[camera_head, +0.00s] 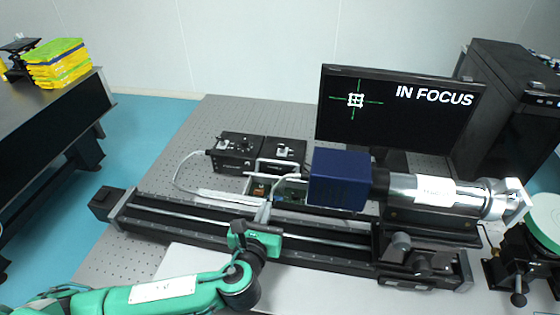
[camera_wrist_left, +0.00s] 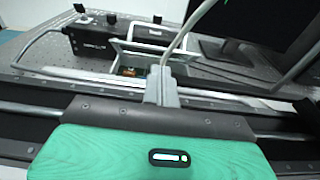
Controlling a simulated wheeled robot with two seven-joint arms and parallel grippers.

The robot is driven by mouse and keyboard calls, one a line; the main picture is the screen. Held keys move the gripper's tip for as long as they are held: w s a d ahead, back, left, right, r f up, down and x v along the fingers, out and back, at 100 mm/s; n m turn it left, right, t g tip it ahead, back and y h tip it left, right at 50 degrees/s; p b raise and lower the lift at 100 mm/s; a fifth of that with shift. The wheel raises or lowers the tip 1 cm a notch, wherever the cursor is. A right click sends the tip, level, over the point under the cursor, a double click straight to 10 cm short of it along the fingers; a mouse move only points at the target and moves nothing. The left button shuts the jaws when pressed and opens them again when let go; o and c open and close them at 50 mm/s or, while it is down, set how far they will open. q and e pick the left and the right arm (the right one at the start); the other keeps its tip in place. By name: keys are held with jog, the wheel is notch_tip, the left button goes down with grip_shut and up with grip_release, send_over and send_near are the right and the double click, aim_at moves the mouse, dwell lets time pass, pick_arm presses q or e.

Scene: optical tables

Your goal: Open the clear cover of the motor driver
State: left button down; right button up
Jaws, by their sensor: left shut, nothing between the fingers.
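The motor driver is a low box with a circuit board (camera_head: 262,189) inside, in the middle of the bench just left of the blue block. Its pale-edged clear cover (camera_head: 278,165) appears tilted up at the back; its exact angle is hard to tell. In the left wrist view the board (camera_wrist_left: 132,71) shows under the tilted panel (camera_wrist_left: 140,48). My left gripper (camera_head: 263,211) is shut and empty, in front of the driver and over the rail. Its grey fingers (camera_wrist_left: 163,84) are together just before the box; contact cannot be told. My right gripper is out of view.
A long black rail (camera_head: 325,232) runs in front of the driver. A blue block (camera_head: 338,180) and silver cylinder (camera_head: 425,190) stand to the right. Black control boxes (camera_head: 237,150) and a monitor (camera_head: 400,108) stand behind. A cable (camera_head: 177,175) loops at the left.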

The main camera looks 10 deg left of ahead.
pick_arm(q)
jog(key=shift+w+r, duration=0.15)
jog(key=shift+w, duration=0.15)
jog(key=w+p, duration=0.3)
jog(key=w, duration=0.9)
jog(key=shift+w+f+p, duration=0.25)
jog(key=shift+w+p, duration=0.1)
jog(key=shift+r, duration=0.1)
jog(key=shift+w+r+p, duration=0.1)
jog(key=shift+w+p, duration=0.15)
jog(key=shift+p, duration=0.1)
